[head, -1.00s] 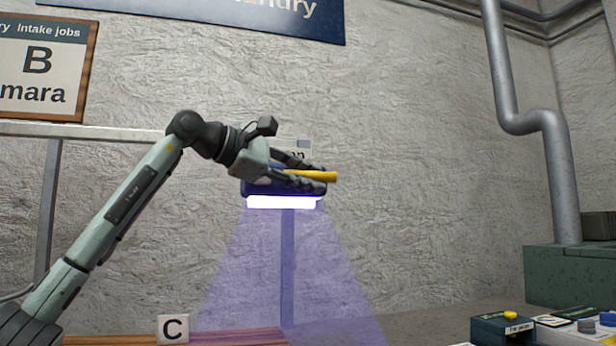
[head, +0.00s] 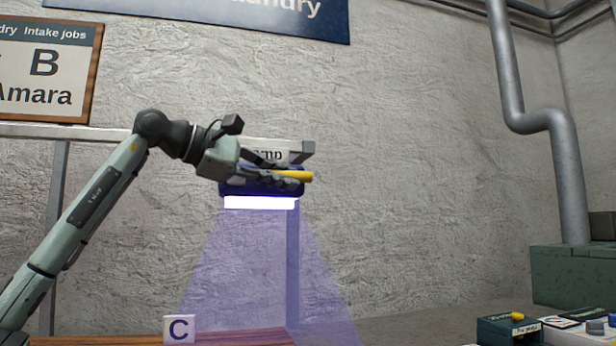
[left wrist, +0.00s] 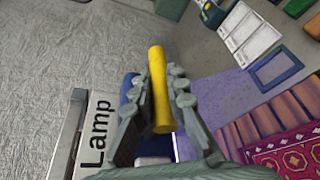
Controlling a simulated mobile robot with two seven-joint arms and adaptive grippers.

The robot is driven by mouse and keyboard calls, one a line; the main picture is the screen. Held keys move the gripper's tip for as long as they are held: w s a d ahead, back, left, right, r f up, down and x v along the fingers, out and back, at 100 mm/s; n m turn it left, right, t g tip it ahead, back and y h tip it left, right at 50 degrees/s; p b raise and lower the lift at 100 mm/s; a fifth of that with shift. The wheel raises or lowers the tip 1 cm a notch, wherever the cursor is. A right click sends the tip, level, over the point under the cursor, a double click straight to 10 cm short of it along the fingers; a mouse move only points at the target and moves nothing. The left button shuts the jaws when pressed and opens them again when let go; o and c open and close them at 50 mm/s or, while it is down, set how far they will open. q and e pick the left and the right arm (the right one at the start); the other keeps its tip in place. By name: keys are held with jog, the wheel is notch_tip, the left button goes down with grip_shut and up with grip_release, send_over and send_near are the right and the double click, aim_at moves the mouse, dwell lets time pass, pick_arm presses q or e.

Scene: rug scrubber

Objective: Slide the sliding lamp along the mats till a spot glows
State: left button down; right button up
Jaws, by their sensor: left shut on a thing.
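The sliding lamp (head: 232,187) is a dark blue housing with a bright white tube under it and a yellow handle (head: 302,176). It hangs by a wall rail and casts a violet cone downward. My left gripper (head: 287,180) is shut on the yellow handle; the left wrist view shows the handle (left wrist: 158,85) between both fingers. A reddish-brown mat (head: 240,338) shows at the bottom of the head view. In the left wrist view lie a brown striped mat (left wrist: 262,122) and a red patterned mat (left wrist: 295,135). I see no distinct glowing spot. My right gripper is not in view.
The rail (head: 60,131) runs along the wall, ending just right of the lamp by a post (head: 292,250). A white C marker (head: 180,329) stands by the mat. Small boxes (head: 508,329) and a green cabinet (head: 572,275) are at right. The left stretch of rail looks clear.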

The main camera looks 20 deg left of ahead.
pick_arm(q)
jog(key=s+a+p, duration=0.1)
jog(key=s+a, duration=0.7)
jog(key=a, duration=0.4)
jog(key=s+a+p, duration=0.1)
jog(key=s+a, duration=0.8)
jog(key=a, duration=0.4)
jog(key=shift+a, duration=0.2)
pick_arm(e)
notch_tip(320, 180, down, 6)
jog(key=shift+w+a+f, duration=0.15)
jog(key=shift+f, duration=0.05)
pick_arm(q)
jog(key=shift+s, duration=0.1)
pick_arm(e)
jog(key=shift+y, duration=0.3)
pick_arm(q)
jog(key=c, duration=1.5)
grip_release()
jog(key=shift+c, duration=0.2)
jog(key=v, duration=1.2)
jog(key=shift+a+f, duration=0.1)
